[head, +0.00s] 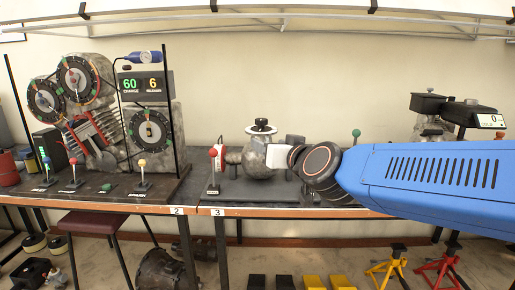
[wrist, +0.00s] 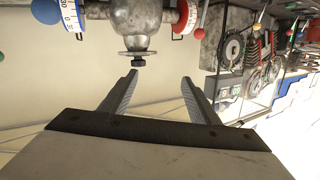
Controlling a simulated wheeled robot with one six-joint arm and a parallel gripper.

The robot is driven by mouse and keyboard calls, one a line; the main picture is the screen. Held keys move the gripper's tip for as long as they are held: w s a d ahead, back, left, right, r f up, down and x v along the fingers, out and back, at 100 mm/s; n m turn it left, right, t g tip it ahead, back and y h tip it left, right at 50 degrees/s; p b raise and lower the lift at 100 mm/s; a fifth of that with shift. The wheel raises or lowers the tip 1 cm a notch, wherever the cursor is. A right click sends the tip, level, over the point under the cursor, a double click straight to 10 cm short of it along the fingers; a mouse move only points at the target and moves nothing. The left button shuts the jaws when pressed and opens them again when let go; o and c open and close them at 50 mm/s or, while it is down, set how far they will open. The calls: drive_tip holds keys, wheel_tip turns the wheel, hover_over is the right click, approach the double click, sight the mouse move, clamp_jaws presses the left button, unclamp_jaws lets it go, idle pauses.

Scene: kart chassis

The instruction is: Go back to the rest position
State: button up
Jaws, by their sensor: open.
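My gripper shows in the wrist view (wrist: 160,95) with its two grey fingers spread apart and nothing between them. A grey metal rounded device (wrist: 135,22) with a small dark knob (wrist: 134,59) at its end lies just beyond the fingertips, apart from them. In the head view the same kind of rounded metal device (head: 258,160) with a black and white knob on top (head: 261,128) stands on the bench. My blue arm reaches in from the right toward it, and the fingers themselves are hidden there.
The dark bench (head: 270,197) carries a red-topped lever (head: 213,170) left of the device. A panel of dials (head: 90,100) stands at the left. A scale (head: 470,115) is at the right. Yellow (head: 388,268) and red (head: 440,270) stands are on the floor.

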drive_tip(key=s+d+f+m+g+h, duration=0.2)
drive_tip(key=s+d+f+g+h, duration=0.4)
drive_tip(key=s+d+f, duration=1.8)
drive_tip(key=s+d+g, duration=0.1)
drive_tip(key=s+g, duration=0.2)
drive_tip(key=g, duration=0.1)
drive_tip(key=shift+s+d+f+m+g, duration=0.2)
drive_tip(key=shift+s+f+m+g, duration=0.05)
drive_tip(key=shift+s+m+g, duration=0.1)
